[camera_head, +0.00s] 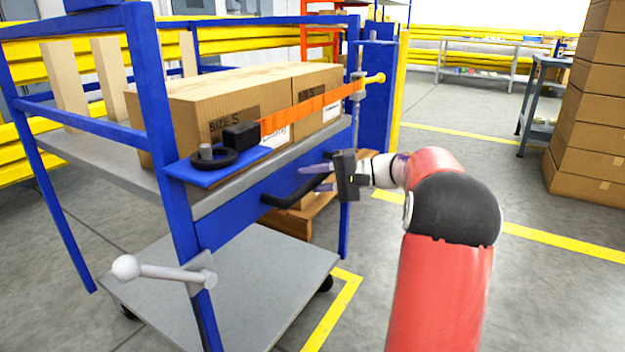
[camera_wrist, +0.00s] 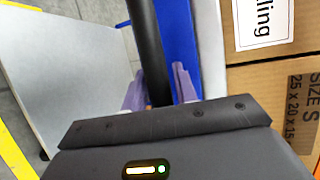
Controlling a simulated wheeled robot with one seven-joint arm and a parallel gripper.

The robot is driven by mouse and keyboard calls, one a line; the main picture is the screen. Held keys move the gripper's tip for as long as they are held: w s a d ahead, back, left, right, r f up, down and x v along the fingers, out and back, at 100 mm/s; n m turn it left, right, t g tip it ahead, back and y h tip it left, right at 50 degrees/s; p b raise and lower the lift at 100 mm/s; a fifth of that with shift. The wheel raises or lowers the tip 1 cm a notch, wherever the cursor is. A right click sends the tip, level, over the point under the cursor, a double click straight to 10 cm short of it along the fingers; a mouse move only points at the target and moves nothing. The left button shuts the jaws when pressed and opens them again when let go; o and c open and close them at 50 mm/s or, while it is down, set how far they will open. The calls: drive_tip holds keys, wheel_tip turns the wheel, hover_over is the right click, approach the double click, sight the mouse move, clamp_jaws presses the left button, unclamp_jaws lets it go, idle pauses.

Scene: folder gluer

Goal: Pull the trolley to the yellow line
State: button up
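The trolley (camera_head: 228,198) is a blue-framed cart with grey decks, standing at the left and middle of the head view. A black bar handle (camera_head: 285,200) is fixed to its blue side panel; it also shows in the wrist view (camera_wrist: 146,40). My gripper (camera_head: 314,178) is at the handle's right end. In the wrist view its two purple fingers (camera_wrist: 158,88) stand on either side of the bar, apart, with a small gap visible; contact is not clear. A yellow line (camera_head: 562,242) crosses the floor at the right, and another yellow strip (camera_head: 333,312) lies beside the trolley.
Cartons (camera_head: 185,105) sit on the upper deck under an orange strap (camera_head: 310,105). A white-knobbed lever (camera_head: 160,271) sticks out at the trolley's front post. Stacked boxes (camera_head: 592,120) stand at right. Grey floor between them is clear.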

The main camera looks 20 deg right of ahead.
drive_tip(key=p+v, duration=0.1)
drive_tip(key=v, duration=0.6)
drive_tip(key=shift+s+d, duration=0.2)
drive_tip(key=shift+d, duration=0.1)
